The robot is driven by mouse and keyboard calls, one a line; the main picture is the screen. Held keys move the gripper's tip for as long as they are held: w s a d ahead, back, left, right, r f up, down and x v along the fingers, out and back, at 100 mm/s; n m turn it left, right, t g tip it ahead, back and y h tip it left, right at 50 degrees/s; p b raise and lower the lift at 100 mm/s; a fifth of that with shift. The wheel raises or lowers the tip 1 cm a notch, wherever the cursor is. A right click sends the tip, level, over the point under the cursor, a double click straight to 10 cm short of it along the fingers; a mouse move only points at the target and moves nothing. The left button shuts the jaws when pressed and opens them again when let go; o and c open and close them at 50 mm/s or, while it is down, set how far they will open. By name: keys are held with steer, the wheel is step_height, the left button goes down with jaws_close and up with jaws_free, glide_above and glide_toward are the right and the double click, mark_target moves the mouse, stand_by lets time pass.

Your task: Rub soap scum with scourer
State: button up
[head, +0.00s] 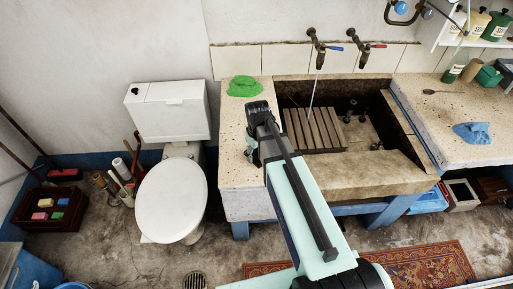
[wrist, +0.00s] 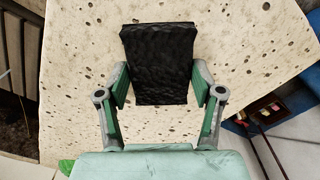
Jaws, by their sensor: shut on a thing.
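My gripper (wrist: 160,86) is shut on a black, rough-textured pad (wrist: 158,50), which looks like the scourer. Its two green-lined fingers press on the pad's left and right sides. In the wrist view the pad is over the pale speckled stone counter (wrist: 260,60); I cannot tell whether it touches it. In the head view my arm reaches to the counter left of the trough (head: 405,172), and it hides the pad and most of the gripper. I cannot make out any soap scum on the stone.
A green cloth (head: 243,87) lies at the back of the left counter. A blue cloth (head: 472,132) lies on the right counter. A white toilet (head: 172,200) stands to the left.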

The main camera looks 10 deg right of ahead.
mark_target(258, 166)
steer(key=s, duration=0.5)
steer(key=shift+a, duration=0.4)
steer(key=shift+s+r, duration=0.15)
steer(key=shift+r, duration=0.1)
steer(key=shift+r+p, duration=2.7)
steer(key=shift+r, duration=1.2)
steer(key=shift+f, duration=0.15)
